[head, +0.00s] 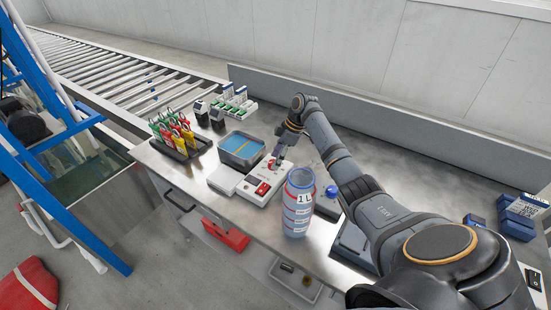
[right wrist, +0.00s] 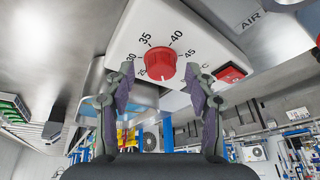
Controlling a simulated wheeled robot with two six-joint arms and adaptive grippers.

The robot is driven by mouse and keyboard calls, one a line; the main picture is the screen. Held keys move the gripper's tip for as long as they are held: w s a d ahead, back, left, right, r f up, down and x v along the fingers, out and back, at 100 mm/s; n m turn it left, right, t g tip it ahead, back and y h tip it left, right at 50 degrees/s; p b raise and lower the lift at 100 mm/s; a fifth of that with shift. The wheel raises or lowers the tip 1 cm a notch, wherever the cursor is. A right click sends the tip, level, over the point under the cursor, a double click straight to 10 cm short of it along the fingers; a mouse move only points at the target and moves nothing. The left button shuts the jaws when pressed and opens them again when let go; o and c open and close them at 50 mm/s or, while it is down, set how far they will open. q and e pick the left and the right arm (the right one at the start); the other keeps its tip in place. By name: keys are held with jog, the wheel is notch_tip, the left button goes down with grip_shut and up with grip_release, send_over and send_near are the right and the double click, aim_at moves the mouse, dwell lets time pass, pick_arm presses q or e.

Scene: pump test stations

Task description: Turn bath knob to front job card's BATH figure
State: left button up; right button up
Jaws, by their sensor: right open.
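The red bath knob (right wrist: 162,64) sits on the white control box (right wrist: 205,35), with a printed scale running from 25 to 45 around it in the right wrist view. I cannot tell clearly where its pointer stands. My right gripper (right wrist: 162,72) is open, its two fingers on either side of the knob with gaps showing. In the head view my right gripper (head: 277,158) is over the far end of the control box (head: 252,197) and largely hides the knob. My left gripper is not in view.
The bath (head: 241,149) of blue water adjoins the control box. A red switch (right wrist: 230,74) is right of the knob.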

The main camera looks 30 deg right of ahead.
jog(key=shift+a+f, duration=0.3)
jog(key=shift+f, duration=0.1)
jog(key=shift+c, duration=0.4)
jog(key=c, duration=1.1)
jog(key=shift+o, duration=0.2)
jog(key=shift+r+m+p, duration=0.15)
jog(key=shift+m+p, duration=0.15)
jog(key=shift+p, duration=0.3)
jog(key=m+t+h+p, duration=0.1)
jog(key=m+p, duration=0.2)
jog(key=p, duration=0.3)
jog(key=m+t+h+p, duration=0.1)
jog(key=m+p, duration=0.3)
jog(key=p, duration=0.1)
jog(key=shift+s+a+r+m+p, duration=0.2)
jog(key=shift+m+p, duration=0.1)
jog(key=shift+p, duration=0.1)
jog(key=shift+f+m+t+h+p, duration=0.15)
jog(key=shift+m+h+p, duration=0.2)
jog(key=shift+m+p, duration=0.3)
jog(key=shift+f+m+t+h+p, duration=0.15)
jog(key=shift+m+h+p, duration=0.2)
jog(key=shift+m+p, duration=0.25)
